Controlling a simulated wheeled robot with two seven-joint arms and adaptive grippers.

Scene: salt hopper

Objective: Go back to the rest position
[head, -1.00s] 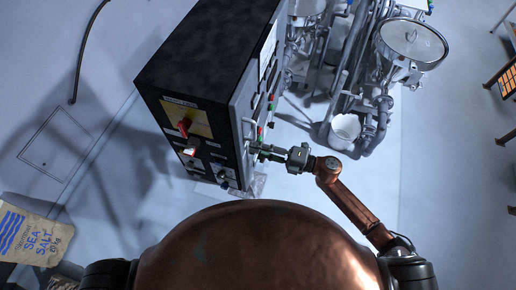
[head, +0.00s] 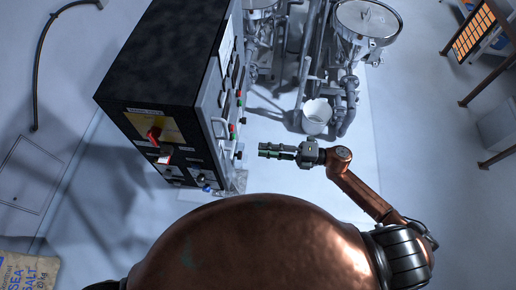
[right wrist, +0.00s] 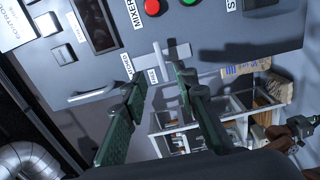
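My right gripper (head: 262,151) is in the middle of the head view, apart from the grey panel of the control cabinet (head: 172,62). In the right wrist view its two green fingers (right wrist: 160,82) are spread with nothing held between them. Beyond the fingertips is the grey panel (right wrist: 230,55), with a red button (right wrist: 152,6), a green button (right wrist: 191,2), a "MIXER" label and a small grey switch lever (right wrist: 161,62). My left gripper is not in view.
Steel tanks and pipes (head: 367,18) stand behind, with a white bucket (head: 316,116) on the floor. A sea salt sack (head: 28,272) lies at lower left. A dark rack (head: 474,35) is at upper right. Floor right of my right arm is clear.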

